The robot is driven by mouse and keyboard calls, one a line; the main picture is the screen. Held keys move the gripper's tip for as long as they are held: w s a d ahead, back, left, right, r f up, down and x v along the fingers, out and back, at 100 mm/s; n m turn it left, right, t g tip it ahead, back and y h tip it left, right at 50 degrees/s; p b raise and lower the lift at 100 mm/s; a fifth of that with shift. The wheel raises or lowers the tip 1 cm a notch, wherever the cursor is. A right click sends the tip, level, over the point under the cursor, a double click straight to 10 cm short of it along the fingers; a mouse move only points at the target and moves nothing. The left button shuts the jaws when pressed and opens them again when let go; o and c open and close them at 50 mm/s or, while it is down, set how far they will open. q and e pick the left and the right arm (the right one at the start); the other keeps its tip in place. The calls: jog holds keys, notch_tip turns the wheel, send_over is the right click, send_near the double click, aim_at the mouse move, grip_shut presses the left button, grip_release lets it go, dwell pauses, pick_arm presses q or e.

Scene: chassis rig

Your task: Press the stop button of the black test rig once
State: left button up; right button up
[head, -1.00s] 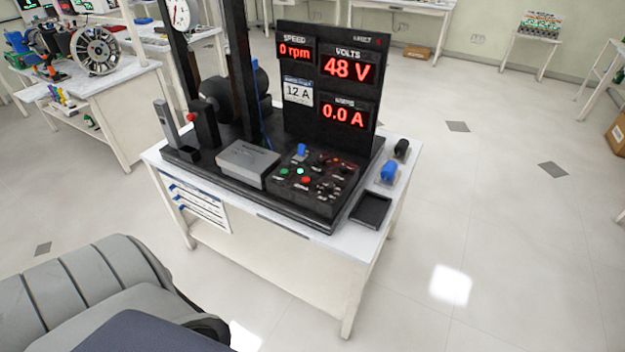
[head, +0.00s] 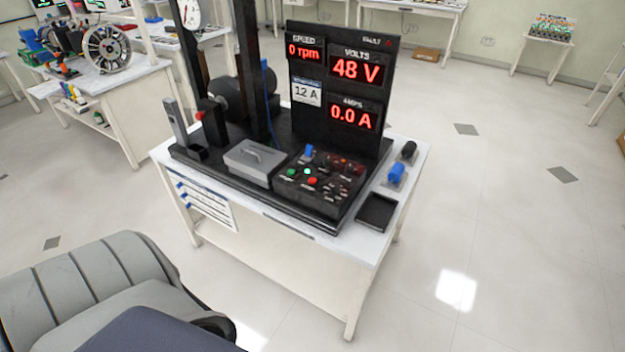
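The black test rig (head: 341,95) stands on a white table in the middle of the head view. Its display board reads 0 rpm, 48 V and 0.0 A. A black control panel (head: 300,192) at the rig's front carries a red button (head: 312,181), a green button (head: 291,172), a lit pale green lamp (head: 307,171) and a blue switch (head: 308,150). The labels beside them are too small to read, so I cannot tell for certain which is the stop button. Neither of my grippers is in view.
A grey box (head: 254,163) sits left of the panel. A black tray (head: 376,212) and a blue part (head: 396,173) lie on the table's right side. A grey padded seat (head: 90,290) stands at lower left. The floor (head: 500,230) on the right is clear.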

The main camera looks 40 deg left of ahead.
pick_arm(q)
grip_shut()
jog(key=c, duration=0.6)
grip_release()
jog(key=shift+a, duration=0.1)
